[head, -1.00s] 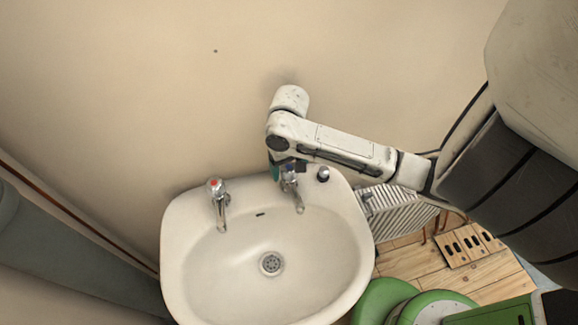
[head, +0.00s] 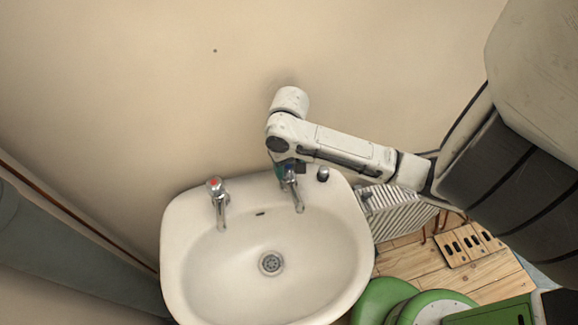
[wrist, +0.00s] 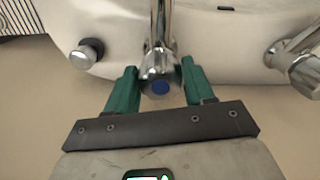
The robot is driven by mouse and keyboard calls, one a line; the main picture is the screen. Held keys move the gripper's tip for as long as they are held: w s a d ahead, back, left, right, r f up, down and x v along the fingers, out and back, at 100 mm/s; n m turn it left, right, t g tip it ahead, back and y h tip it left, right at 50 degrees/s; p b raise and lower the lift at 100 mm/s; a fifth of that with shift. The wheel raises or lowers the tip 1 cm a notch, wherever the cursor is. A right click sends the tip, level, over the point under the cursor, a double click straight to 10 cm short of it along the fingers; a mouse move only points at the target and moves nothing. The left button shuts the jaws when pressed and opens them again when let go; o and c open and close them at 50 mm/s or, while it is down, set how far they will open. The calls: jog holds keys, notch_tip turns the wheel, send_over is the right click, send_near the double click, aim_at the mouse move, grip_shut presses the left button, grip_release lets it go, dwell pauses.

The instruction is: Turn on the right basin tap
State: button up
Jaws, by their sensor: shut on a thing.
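The white basin (head: 185,250) stands against the wall. Its right tap (head: 297,199) is chrome, and the blue-marked top of that tap (wrist: 160,86) sits between my gripper's fingers in the wrist view. My gripper (wrist: 154,80) has two green fingers, one on each side of the tap head, and is shut on it. In the head view my gripper (head: 284,169) comes down onto the tap from above, and my arm hides most of the tap head. The spout points into the bowl. No water shows below it.
The left tap (head: 218,203) has a red mark. A radiator (head: 398,210) and green stools (head: 385,298) are at the right. The bowl is empty.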

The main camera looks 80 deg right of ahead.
jog(key=shift+n, duration=0.3)
jog(key=n+b, duration=0.1)
jog(key=n, duration=0.4)
jog(key=n+b, duration=0.1)
jog(key=n, duration=0.4)
jog(key=shift+d+n, duration=0.15)
jog(key=shift+n, duration=0.25)
jog(key=n+b, duration=0.1)
jog(key=n, duration=0.5)
jog(key=shift+d, duration=0.1)
jog(key=n+b, duration=0.1)
jog(key=n, duration=0.4)
jog(key=shift+n, duration=0.3)
jog(key=o, duration=1)
jog(key=shift+r, duration=0.1)
